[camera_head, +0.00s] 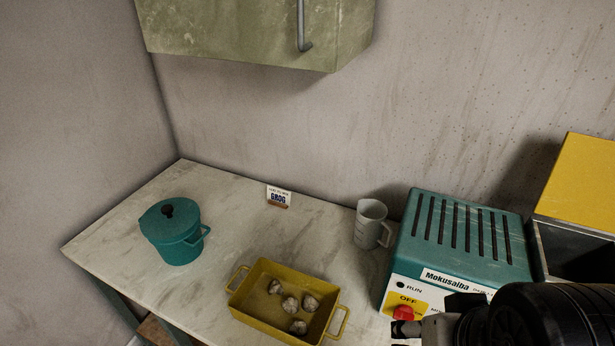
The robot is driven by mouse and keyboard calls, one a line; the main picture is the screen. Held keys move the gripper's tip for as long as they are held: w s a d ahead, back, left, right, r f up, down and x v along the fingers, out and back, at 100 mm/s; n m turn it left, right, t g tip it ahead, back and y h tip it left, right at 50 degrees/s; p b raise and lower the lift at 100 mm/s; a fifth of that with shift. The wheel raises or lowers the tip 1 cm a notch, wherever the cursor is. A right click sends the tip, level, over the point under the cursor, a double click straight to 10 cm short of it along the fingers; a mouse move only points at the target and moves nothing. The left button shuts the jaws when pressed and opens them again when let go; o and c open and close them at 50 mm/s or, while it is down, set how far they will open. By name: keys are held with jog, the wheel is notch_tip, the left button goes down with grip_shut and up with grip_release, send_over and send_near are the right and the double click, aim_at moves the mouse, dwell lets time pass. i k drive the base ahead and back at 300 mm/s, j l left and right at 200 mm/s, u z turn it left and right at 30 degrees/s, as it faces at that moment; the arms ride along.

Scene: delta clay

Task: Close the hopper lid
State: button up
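The hopper lid (580,185) is a yellow panel at the right edge. It stands raised and tilted back behind the hopper opening. The hopper (538,247) is an open, dark-inside box joined to the right side of a teal and white machine, and the right frame edge cuts it off. My gripper (408,328) is at the bottom right, in front of the machine and to the lower left of the lid, apart from it. My dark arm hides part of the hopper and machine. The fingers are small and partly cut off, so their opening is unclear.
The machine (462,245) has a red knob (403,312) by an OFF label. A grey measuring cup (369,222), yellow tray (262,318) with several lumps, teal pot (172,235) and GROG card (279,196) stand on the marble counter (230,210). A green cabinet (240,30) hangs above.

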aim_at(578, 188)
jog(key=k+l+z, duration=0.15)
jog(key=z, duration=1)
